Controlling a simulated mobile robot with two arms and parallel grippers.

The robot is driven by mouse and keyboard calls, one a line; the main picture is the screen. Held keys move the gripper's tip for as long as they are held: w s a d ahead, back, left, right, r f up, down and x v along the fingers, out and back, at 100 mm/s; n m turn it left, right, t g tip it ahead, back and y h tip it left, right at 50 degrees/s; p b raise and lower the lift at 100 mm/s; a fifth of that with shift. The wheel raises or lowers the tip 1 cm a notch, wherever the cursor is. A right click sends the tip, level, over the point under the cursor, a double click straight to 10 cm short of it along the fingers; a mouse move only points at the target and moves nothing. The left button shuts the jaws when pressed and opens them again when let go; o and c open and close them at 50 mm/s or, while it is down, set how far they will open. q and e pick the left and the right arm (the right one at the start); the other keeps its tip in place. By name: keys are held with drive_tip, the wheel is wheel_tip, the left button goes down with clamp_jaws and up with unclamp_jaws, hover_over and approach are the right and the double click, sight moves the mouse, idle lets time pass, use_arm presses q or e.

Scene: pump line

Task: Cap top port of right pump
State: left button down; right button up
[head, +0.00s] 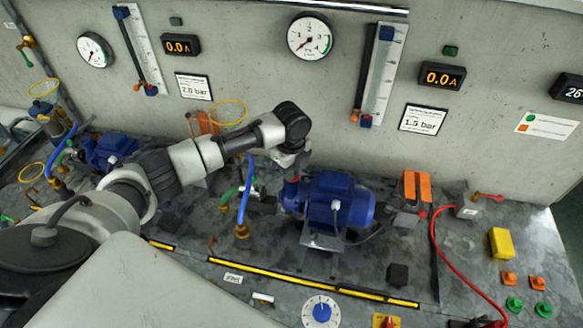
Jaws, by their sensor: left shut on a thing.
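The right pump is a blue motor (338,198) with its pump end on the left, standing on the dark worktop. My left arm reaches over from the left, and its gripper (291,170) points down just above the pump end. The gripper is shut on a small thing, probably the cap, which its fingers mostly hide. A bit of dark red shows right below the fingertips, at the pump end's top. I cannot tell whether the cap touches the top port, which is hidden. My right gripper is not in view.
A blue hose (244,206) rises left of the pump. A yellow ring (229,113) stands behind my arm. A yellow block (501,243) lies far right. The grey panel wall is close behind.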

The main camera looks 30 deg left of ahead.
use_arm(q)
drive_tip(key=shift+p, duration=0.35)
idle(0.4)
drive_tip(key=shift+f, duration=0.45)
idle(0.7)
drive_tip(key=c, duration=1)
unclamp_jaws()
drive_tip(key=shift+o, duration=0.2)
drive_tip(key=shift+r, duration=0.1)
wheel_tip(320, 180, up, 6)
drive_tip(key=p, duration=0.5)
drive_tip(key=shift+p, duration=0.35)
